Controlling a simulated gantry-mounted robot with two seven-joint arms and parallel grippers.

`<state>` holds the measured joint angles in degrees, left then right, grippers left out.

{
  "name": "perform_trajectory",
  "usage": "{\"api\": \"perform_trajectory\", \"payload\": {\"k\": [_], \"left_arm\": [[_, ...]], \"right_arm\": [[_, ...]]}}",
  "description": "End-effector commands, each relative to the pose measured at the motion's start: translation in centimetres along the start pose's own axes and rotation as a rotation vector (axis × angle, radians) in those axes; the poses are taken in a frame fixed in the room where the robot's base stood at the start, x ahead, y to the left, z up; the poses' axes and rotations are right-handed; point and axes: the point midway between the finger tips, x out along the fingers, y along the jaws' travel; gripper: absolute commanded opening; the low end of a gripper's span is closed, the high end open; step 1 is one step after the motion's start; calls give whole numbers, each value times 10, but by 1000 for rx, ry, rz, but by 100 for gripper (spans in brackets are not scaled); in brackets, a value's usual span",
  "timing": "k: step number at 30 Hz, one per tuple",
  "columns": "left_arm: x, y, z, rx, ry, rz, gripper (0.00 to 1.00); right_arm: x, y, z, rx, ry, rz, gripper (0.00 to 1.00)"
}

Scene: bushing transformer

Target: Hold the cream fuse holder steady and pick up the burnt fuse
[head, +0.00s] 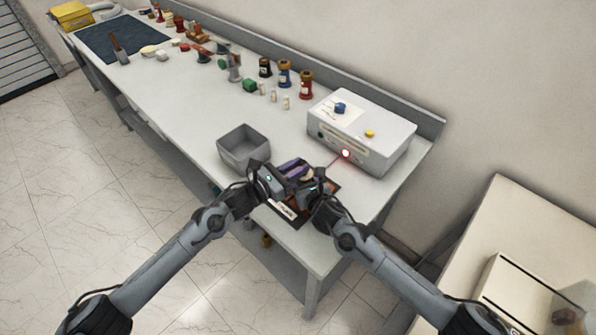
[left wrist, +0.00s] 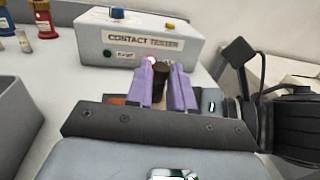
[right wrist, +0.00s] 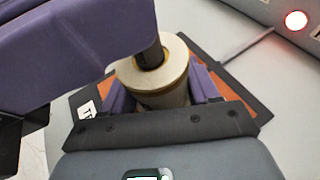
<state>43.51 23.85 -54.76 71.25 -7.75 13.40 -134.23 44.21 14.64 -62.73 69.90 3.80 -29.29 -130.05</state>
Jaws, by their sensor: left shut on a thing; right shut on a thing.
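The cream fuse holder (right wrist: 163,92) stands upright on the mat in the right wrist view. My right gripper (right wrist: 160,100) is shut around its body, one purple finger on each side. The burnt fuse (right wrist: 151,55), dark brown, sits at the holder's round opening, its lower end inside the rim. My left gripper (left wrist: 162,80) is shut on the fuse, which shows between its purple fingers in the left wrist view (left wrist: 160,88). In the head view both grippers meet over the mat, the left one (head: 296,168) showing best. The fuse's lower end is hidden in the holder.
The white contact tester (head: 365,135) with a lit red lamp (head: 345,153) stands just behind. A grey open bin (head: 233,160) is left of the grippers. The dark-edged orange mat (right wrist: 252,98) lies under the holder.

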Motion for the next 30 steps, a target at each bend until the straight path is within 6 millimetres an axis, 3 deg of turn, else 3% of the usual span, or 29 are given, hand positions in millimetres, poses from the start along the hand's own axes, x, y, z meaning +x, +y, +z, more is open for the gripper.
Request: {"api": "perform_trajectory", "payload": {"k": [12,18,26,27,30], "left_arm": [[0,0,69,3,-2,0,0],[0,-1,82,1,-1,-1,0],[0,0,83,0,0,0,0],[0,0,83,0,0,0,0],[0,0,83,0,0,0,0]], "right_arm": [[0,0,0,0,0,0,21],[0,0,0,0,0,0,21],[0,0,0,0,0,0,21],[0,0,0,0,0,0,62],[0,0,0,0,0,0,77]]}}
